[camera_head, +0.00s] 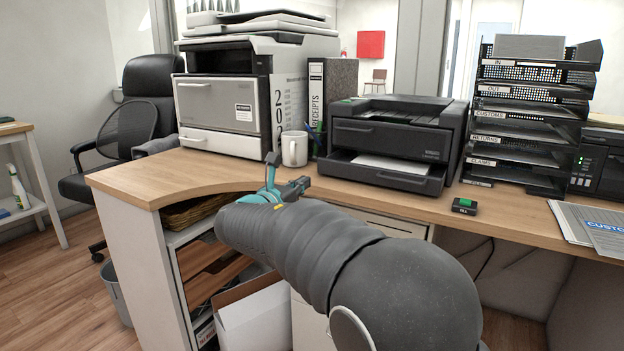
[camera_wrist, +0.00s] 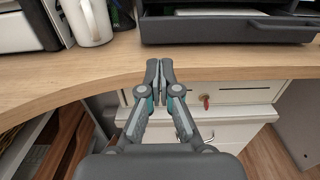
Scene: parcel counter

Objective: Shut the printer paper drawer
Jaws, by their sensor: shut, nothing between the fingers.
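The dark printer (camera_head: 393,139) stands on the wooden counter. Its paper drawer (camera_head: 388,175) sticks out at the front, with white paper (camera_head: 392,163) showing in it. In the wrist view the drawer front (camera_wrist: 225,30) lies ahead and to the right, at the top of the picture. My gripper (camera_wrist: 160,66) is shut and empty. It is in front of the counter edge, apart from the drawer. In the head view my gripper (camera_head: 272,172) is left of the drawer, partly hidden by my arm.
A white mug (camera_head: 294,149) and a pen holder stand left of the printer, beside a larger white printer (camera_head: 240,95). A letter tray stack (camera_head: 525,115) stands to the right. A small device with a green button (camera_head: 464,206) lies near the counter edge (camera_head: 540,245). Cabinet drawers (camera_wrist: 225,112) are below the counter.

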